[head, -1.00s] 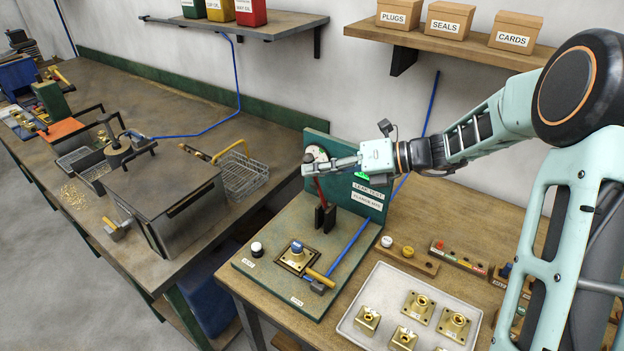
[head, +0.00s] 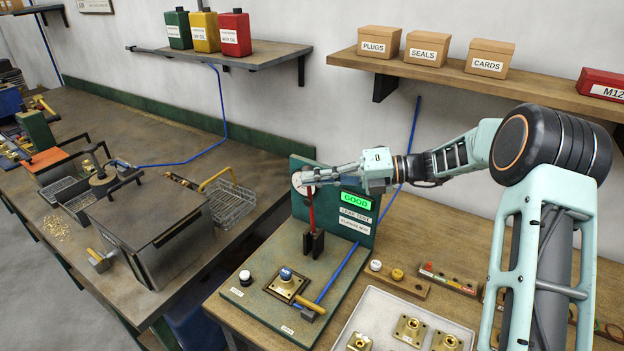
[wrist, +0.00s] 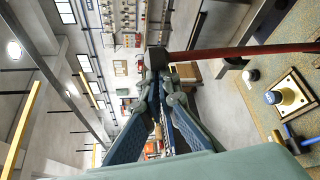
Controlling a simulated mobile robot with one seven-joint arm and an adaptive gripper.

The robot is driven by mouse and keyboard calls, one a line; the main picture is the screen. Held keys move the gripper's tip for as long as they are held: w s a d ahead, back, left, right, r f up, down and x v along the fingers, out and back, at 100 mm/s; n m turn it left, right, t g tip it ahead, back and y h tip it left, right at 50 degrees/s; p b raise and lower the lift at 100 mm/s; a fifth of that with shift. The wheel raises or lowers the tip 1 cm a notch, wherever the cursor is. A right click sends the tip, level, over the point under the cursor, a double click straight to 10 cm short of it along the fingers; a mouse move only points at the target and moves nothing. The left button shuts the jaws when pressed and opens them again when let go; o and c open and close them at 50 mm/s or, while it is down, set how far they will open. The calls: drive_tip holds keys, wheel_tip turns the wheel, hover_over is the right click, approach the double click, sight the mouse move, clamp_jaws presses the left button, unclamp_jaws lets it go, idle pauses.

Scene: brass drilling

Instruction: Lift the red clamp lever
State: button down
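The red clamp lever (head: 311,208) stands nearly upright from its black bracket (head: 313,244) on the green test fixture (head: 262,262). In the wrist view the lever (wrist: 245,53) runs in from the right and ends in a dark grip (wrist: 182,62) by my fingertips. My gripper (head: 300,180) points left at the top of the lever, in front of the white round gauge. In the wrist view its fingers (wrist: 162,78) converge and their tips look close together. I cannot tell whether they touch the lever. A blue-topped brass part (head: 286,280) sits in the fixture below.
A lit green GOOD display (head: 356,201) is on the fixture's back panel, close to my gripper. A white tray (head: 375,303) of brass parts stands at the front right. Shelves with boxes (head: 427,46) and oil cans hang above. A grey tank (head: 150,215) stands on the left bench.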

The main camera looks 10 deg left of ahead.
drive_tip(key=shift+w+d+r+t, duration=0.25)
drive_tip(key=shift+w+d+t, duration=0.05)
drive_tip(key=shift+w, duration=0.2)
drive_tip(key=d+r, duration=0.1)
drive_tip(key=d, duration=1)
drive_tip(key=shift+d+r, duration=0.15)
drive_tip(key=shift+r, duration=0.15)
